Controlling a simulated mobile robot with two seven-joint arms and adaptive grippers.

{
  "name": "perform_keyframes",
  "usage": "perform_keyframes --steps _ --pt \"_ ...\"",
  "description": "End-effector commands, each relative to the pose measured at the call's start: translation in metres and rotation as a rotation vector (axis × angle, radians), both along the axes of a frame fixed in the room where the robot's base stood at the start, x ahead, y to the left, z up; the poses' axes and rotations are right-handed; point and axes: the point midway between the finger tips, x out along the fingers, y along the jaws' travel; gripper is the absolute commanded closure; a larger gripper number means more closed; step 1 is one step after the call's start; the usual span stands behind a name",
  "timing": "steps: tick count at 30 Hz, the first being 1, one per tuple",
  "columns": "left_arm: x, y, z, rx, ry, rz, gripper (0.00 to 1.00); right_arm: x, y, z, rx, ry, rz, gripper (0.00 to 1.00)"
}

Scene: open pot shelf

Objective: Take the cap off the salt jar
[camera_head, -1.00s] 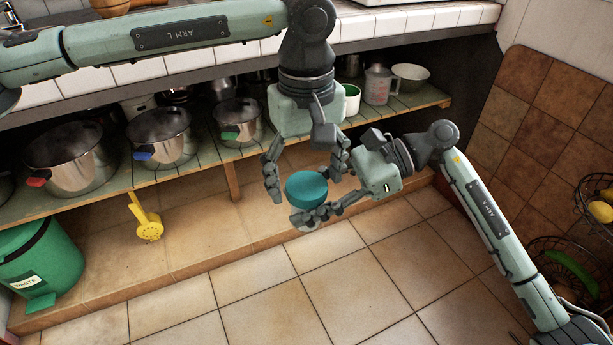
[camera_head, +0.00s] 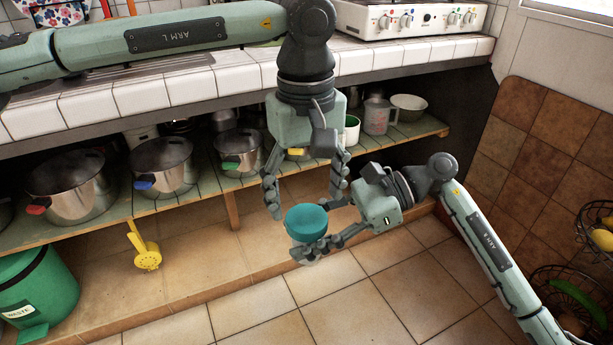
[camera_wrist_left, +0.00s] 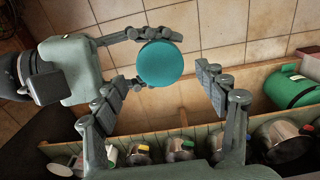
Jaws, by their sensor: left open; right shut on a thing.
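The salt jar's round teal cap (camera_head: 306,223) shows from above in the head view, low in front of the shelf. It also shows in the left wrist view (camera_wrist_left: 160,63). The jar body under it is almost wholly hidden by the cap and fingers. My right gripper (camera_head: 314,230) is shut around the jar just below the cap, coming from the right. My left gripper (camera_head: 306,200) points down above the cap, open and empty. In the left wrist view its fingers (camera_wrist_left: 165,88) stand apart, with the cap seen between and beyond their tips.
A low shelf behind holds several steel pots (camera_head: 162,167), a measuring jug (camera_head: 378,116) and a bowl (camera_head: 409,107). A green waste bin (camera_head: 40,290) stands at left. The tiled floor in front is clear.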

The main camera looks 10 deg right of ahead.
Motion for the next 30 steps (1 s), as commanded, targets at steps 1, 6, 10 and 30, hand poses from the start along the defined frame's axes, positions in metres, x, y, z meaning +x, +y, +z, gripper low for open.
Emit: perform_keyframes --steps 1,6,10,30 --pt "-0.001 0.000 -0.009 0.000 0.003 -0.001 0.28 0.000 0.000 0.001 0.001 -0.001 0.000 1.00" --pt "-0.001 0.000 -0.029 -0.001 0.002 -0.001 0.28 0.000 0.000 0.001 0.001 -0.001 0.000 1.00" --pt "0.000 0.000 -0.036 0.000 0.000 -0.001 0.28 0.000 0.000 0.001 0.001 -0.001 0.000 1.00" --pt "0.000 0.000 -0.037 -0.001 0.000 0.000 0.76 0.000 0.000 0.001 0.001 -0.001 0.000 1.00"
